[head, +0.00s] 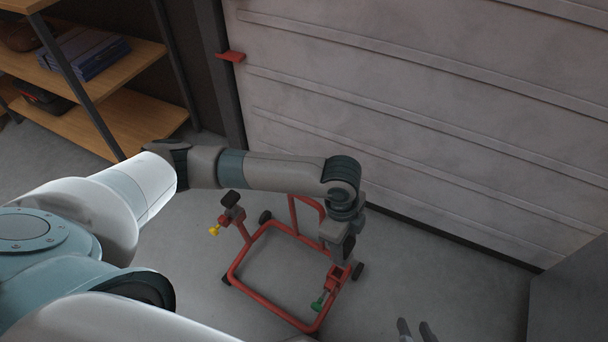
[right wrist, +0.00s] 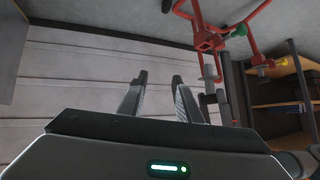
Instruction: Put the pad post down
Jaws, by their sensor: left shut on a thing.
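The red stand (head: 262,303) is on the grey floor, with a pad post on each side. The pad post (head: 333,283) beside the green knob (head: 319,301) is at the stand's front right. My left gripper (head: 341,262) points down there and is shut on this post, hiding its upper part. I cannot tell how deep the post sits in its socket. The other pad post (head: 234,207), black-topped beside a yellow knob (head: 214,230), is upright at the stand's left. My right gripper (head: 415,329) is open and empty; its fingers stand apart in the right wrist view (right wrist: 160,80).
A pale panelled door (head: 430,120) rises behind the stand. A wooden shelf (head: 130,120) with dark boxes stands at the back left. A grey block (head: 568,295) is at the lower right. The floor between stand and block is clear apart from my right gripper.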

